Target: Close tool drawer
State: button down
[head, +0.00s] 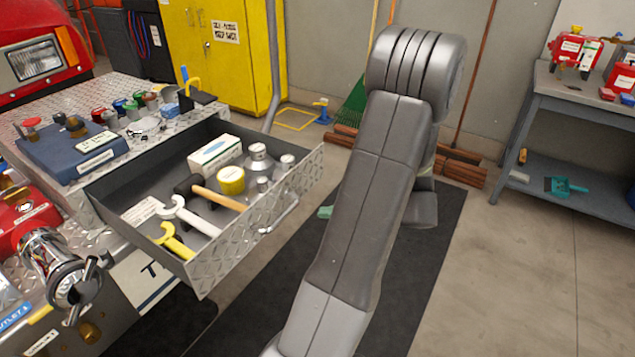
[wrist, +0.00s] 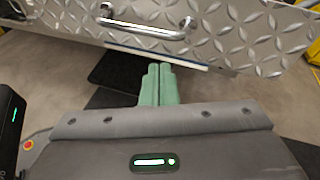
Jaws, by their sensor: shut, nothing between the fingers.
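The tool drawer (head: 205,265) stands pulled out of the diamond-plate bumper at the left of the head view. It holds a hammer, wrenches, a yellow tape roll, a white box and metal fittings. Its front carries a bar handle (head: 279,215). In the wrist view the drawer front (wrist: 235,35) spans the top, with the handle (wrist: 150,28) above my fingers. My gripper (wrist: 159,68) is shut and empty, its green fingertips just below the drawer front's lower edge in the picture; I cannot tell whether they touch. In the head view my arm mostly hides the gripper.
A blue case (head: 75,150) and several small caps and fittings sit on the bumper top. A yellow cabinet (head: 215,60) stands behind. A grey workbench (head: 585,110) is at the right. A dark mat (head: 270,300) lies on the floor, with open floor to its right.

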aim_at(305, 181)
jog(key=w+d+f+m+t, duration=0.2)
jog(key=w+d+m+t, duration=0.3)
jog(key=d, duration=0.4)
jog(key=shift+y, duration=0.3)
jog(key=x, duration=1.4)
jog(key=shift+a+r+p, duration=0.15)
jog(key=shift+a+p, duration=0.05)
jog(key=shift+p, duration=0.1)
jog(key=shift+a, duration=0.1)
